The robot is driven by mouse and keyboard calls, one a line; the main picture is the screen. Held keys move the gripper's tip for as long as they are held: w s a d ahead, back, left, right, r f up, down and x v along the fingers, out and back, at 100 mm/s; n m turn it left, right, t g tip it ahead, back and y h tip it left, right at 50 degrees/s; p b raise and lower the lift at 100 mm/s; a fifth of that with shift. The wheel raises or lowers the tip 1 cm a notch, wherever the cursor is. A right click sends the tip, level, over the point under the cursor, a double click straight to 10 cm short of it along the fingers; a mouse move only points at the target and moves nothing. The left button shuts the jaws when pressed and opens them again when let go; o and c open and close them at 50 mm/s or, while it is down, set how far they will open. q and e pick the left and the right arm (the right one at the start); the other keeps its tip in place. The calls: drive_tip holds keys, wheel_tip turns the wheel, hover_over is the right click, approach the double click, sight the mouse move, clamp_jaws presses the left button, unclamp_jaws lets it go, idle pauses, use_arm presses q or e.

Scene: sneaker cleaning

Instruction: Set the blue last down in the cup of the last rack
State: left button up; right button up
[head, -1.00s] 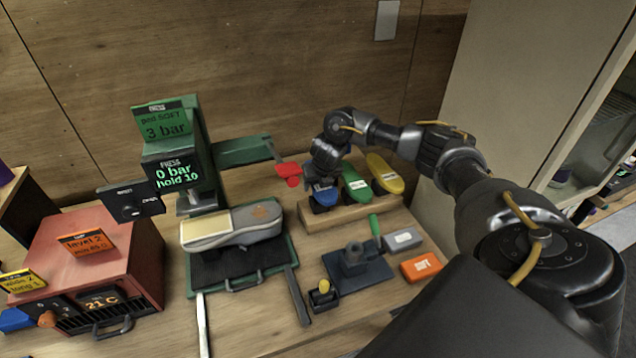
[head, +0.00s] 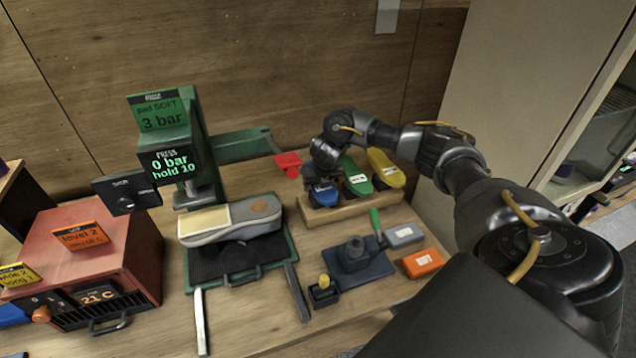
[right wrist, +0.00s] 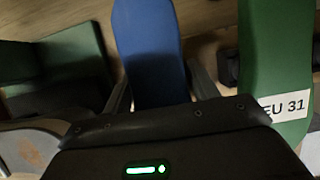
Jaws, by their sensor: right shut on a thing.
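The blue last (head: 323,194) is at the left end of the wooden last rack (head: 352,208) in the head view. My right gripper (head: 322,180) is shut on it from above. The right wrist view shows the blue last (right wrist: 150,50) upright between the two fingers. The cup under it is hidden, so I cannot tell whether the last is seated or just above it. The green last (head: 357,179) and the yellow last (head: 386,168) stand in the rack to its right. My left gripper is not in view.
The green last (right wrist: 272,60), labelled EU 31, is close beside the right finger. The green press (head: 180,150) with a sneaker (head: 235,222) stands left of the rack. A dark stand (head: 357,262), a grey block (head: 403,235) and an orange block (head: 422,262) lie in front.

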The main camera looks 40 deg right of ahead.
drive_tip(key=shift+f, duration=0.25)
drive_tip(key=o, duration=1)
drive_tip(key=b+v, duration=0.1)
drive_tip(key=v, duration=0.4)
drive_tip(key=shift+w, duration=0.1)
drive_tip(key=p+v, duration=0.1)
drive_tip(key=v, duration=0.4)
drive_tip(key=shift+p, duration=0.35)
drive_tip(key=shift+s+r, duration=0.3)
drive_tip(key=shift+r, duration=0.15)
